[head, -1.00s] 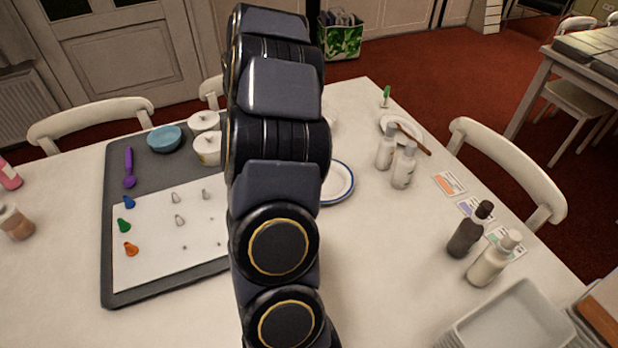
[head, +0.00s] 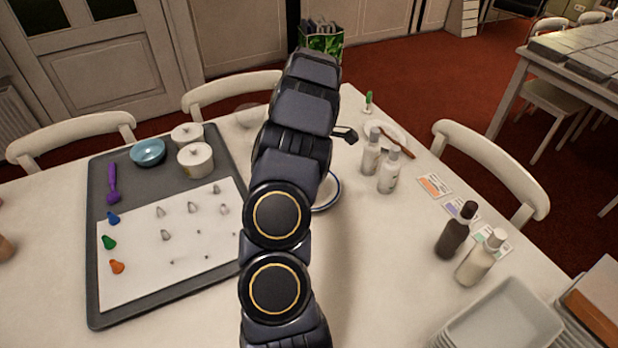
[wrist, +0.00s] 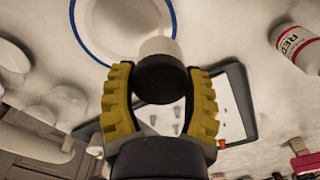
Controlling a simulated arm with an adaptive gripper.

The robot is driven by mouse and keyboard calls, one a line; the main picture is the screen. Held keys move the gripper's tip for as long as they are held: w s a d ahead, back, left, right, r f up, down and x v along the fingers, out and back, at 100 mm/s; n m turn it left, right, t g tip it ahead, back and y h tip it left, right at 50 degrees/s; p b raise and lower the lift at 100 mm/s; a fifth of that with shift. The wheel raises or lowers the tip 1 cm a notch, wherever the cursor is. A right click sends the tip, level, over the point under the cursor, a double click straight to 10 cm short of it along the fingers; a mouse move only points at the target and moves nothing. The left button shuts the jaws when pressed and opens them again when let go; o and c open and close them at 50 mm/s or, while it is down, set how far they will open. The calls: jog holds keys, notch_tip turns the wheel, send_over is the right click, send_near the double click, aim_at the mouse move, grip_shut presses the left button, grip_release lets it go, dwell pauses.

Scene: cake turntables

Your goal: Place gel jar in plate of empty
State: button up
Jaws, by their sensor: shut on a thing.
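My gripper (wrist: 160,72), with yellow ridged fingers, is shut on a jar in the wrist view. The jar (wrist: 158,47) shows a dark round end between the fingers and a pale cylindrical part beyond it. A white plate with a blue rim (wrist: 84,38) lies beyond the jar, to the upper left. The jar overlaps the plate's edge in this picture; I cannot tell its height above it. The visible part of the plate looks empty. In the head view, the blue-rimmed plate (head: 328,194) is mostly hidden behind my arm, and the jar cannot be made out.
A grey tray (head: 95,270) with piping tips and white pots (head: 195,162) lies left. Pale bottles (head: 389,174), a dark bottle (head: 455,232) and stacked trays (head: 500,320) stand right. Another plate (head: 398,131) holds a brush. A red-labelled bottle (wrist: 298,45) shows in the wrist view.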

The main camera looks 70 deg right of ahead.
jog(key=d+f, duration=0.1)
jog(key=f, duration=0.1)
jog(key=w+d+f, duration=0.1)
jog(key=d+f, duration=0.2)
jog(key=d, duration=0.1)
jog(key=shift+w+d+f, duration=0.15)
jog(key=shift+w+f, duration=0.2)
jog(key=shift+f, duration=0.05)
jog(key=shift+d+f, duration=0.15)
jog(key=shift+f, duration=0.1)
jog(key=shift+w+f, duration=0.1)
jog(key=shift+f, duration=1.5)
jog(key=shift+f, duration=0.15)
jog(key=o, duration=1.1)
